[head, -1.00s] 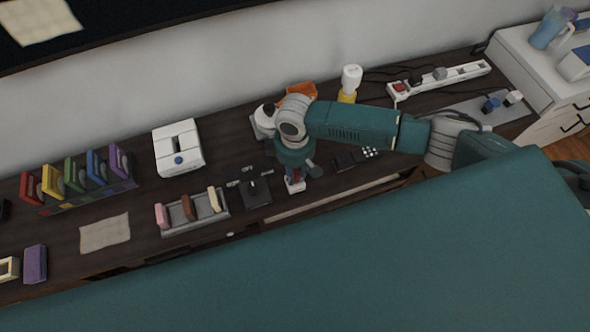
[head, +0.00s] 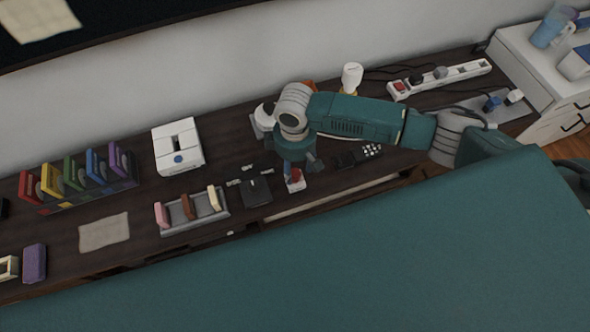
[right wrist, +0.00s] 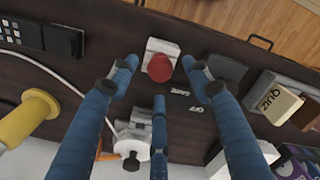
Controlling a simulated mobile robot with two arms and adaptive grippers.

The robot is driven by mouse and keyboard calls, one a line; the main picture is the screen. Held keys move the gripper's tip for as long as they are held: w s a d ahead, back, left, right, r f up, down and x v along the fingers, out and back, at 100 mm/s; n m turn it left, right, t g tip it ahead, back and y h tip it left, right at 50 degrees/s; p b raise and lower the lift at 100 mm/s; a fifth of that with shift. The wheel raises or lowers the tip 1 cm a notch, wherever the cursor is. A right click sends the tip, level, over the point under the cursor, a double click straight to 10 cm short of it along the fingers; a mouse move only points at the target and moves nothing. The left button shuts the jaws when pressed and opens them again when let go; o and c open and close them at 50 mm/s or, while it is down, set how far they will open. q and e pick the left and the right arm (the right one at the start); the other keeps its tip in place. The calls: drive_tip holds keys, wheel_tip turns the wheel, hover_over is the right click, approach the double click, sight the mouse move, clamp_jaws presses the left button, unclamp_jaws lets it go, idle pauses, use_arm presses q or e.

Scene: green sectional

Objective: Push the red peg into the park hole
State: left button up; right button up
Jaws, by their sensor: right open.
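The red peg (head: 294,175) shows a round red top on a small white block (head: 296,185) near the table's front edge. In the right wrist view the red top (right wrist: 160,68) sits on the white block (right wrist: 163,47). My right gripper (head: 298,166) is open, just behind and above the block. In the wrist view its blue fingers are spread, with two tips on either side of the red top and nothing held. I cannot make out a park hole; the red top hides what is under it. My left gripper is not in view.
A dark block (head: 257,191) and small white word pieces (head: 238,182) lie left of the red peg. A grey tray (head: 177,214) holds several upright pieces. The green sofa back (head: 330,270) fills the foreground.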

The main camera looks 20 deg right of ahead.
wheel_tip(320, 180, up, 9)
drive_tip(key=shift+f, duration=0.1)
idle(0.6)
